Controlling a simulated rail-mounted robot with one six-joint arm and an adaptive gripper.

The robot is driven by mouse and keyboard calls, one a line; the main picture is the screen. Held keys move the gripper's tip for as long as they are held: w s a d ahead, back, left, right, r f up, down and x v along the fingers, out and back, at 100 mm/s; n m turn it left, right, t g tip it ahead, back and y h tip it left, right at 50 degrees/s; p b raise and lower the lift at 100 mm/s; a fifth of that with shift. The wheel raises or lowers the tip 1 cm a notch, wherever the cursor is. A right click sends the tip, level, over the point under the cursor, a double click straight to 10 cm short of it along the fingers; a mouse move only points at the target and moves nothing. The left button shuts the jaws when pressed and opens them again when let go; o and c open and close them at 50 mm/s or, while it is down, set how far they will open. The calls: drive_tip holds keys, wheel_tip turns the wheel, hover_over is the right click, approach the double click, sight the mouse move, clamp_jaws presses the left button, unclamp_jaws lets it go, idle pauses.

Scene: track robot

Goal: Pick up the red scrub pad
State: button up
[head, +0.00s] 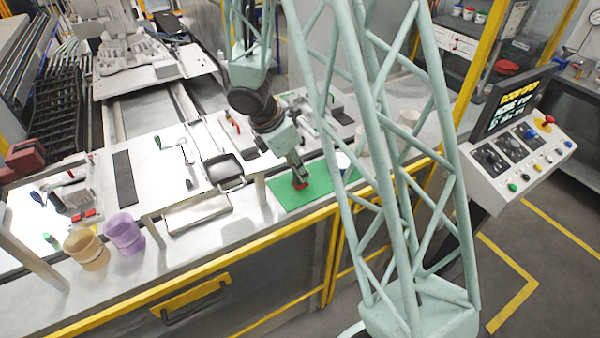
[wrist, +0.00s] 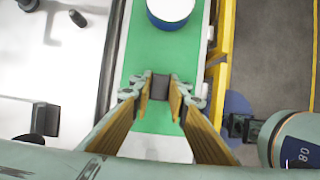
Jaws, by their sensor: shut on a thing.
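The red scrub pad (head: 300,184) shows as a small red patch at the fingertips in the head view, over the green mat (head: 322,183). My gripper (head: 298,177) points down there and is shut on it. In the wrist view my gripper (wrist: 160,92) has a dark grey block between its two fingertips, above the green mat (wrist: 138,58); no red shows from this side. Most of the pad is hidden by the fingers. I cannot tell whether it touches the mat.
A white round container with a blue rim (wrist: 171,9) stands on the mat beyond the fingers. A dark square tray (head: 224,170) lies left of the mat. A purple cup (head: 125,235) and a tan cup (head: 86,249) stand at left. A yellow rail (head: 250,240) edges the bench.

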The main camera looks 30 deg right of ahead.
drive_tip(key=shift+r, duration=1.5)
drive_tip(key=s+a+b, duration=0.1)
drive_tip(key=s+a, duration=0.2)
drive_tip(key=s, duration=0.4)
drive_tip(key=s+a+r+b, duration=0.1)
drive_tip(key=s+a, duration=0.3)
drive_tip(key=s, duration=0.3)
drive_tip(key=shift+s+r, duration=0.15)
drive_tip(key=shift+r, duration=0.05)
drive_tip(key=shift+o, duration=0.3)
